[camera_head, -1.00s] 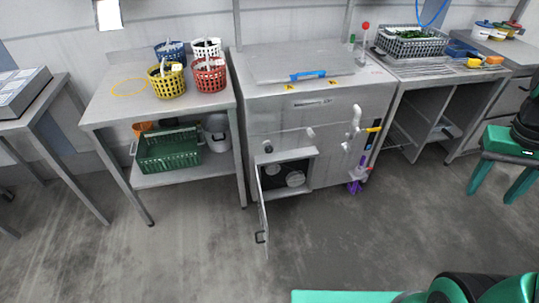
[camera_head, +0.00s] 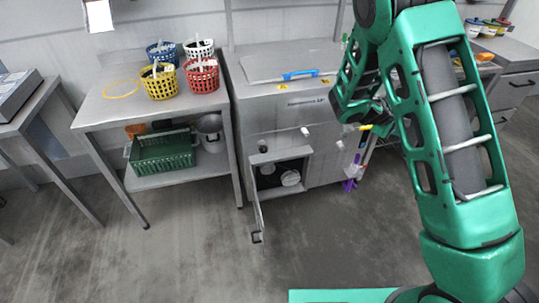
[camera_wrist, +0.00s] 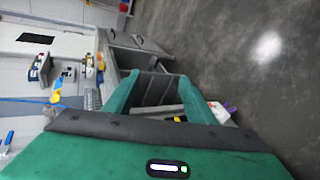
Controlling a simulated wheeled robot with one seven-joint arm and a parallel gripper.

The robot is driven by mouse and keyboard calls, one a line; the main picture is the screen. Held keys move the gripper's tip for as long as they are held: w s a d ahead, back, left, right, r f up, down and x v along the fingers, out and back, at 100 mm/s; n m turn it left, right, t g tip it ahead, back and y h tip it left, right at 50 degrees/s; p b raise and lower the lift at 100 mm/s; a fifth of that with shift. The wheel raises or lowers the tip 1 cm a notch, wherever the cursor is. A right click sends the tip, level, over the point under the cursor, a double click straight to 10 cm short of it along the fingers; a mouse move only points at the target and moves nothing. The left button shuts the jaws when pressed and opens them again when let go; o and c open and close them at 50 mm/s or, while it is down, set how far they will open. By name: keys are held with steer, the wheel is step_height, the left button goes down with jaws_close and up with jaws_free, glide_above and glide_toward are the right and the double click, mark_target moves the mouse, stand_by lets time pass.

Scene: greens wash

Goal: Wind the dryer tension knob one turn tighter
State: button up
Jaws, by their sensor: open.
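The grey washing and drying cabinet (camera_head: 275,105) stands at the centre, with its low hatch door (camera_head: 258,215) swung open. Inside the opening, a round pale disc-like part (camera_head: 290,178) shows beside a darker one (camera_head: 266,169). Small pale knobs (camera_head: 305,131) sit on the front panel. I cannot tell which part is the dryer tension knob. In the wrist view my gripper (camera_wrist: 157,98) is open, its two green fingers apart with nothing held between them. It is away from the hatch. In the head view my green arm covers the cabinet's right side.
A steel table (camera_head: 110,112) at left holds several coloured baskets, with a green crate (camera_head: 163,153) on its lower shelf. The open hatch door juts into the floor space. The grey floor (camera_head: 180,250) in front is clear.

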steer(key=w+a+f+n+t, duration=0.6)
steer(key=w+a+n, duration=0.25)
steer(key=a, duration=0.35)
steer(key=n+t+y, duration=0.6)
steer(key=n+y, duration=1)
steer(key=n, duration=0.6)
glide_toward(264, 151)
steer(key=shift+m, duration=0.25)
steer(key=x, duration=0.8)
steer(key=shift+w+a, duration=0.15)
steer(key=shift+w, duration=0.2)
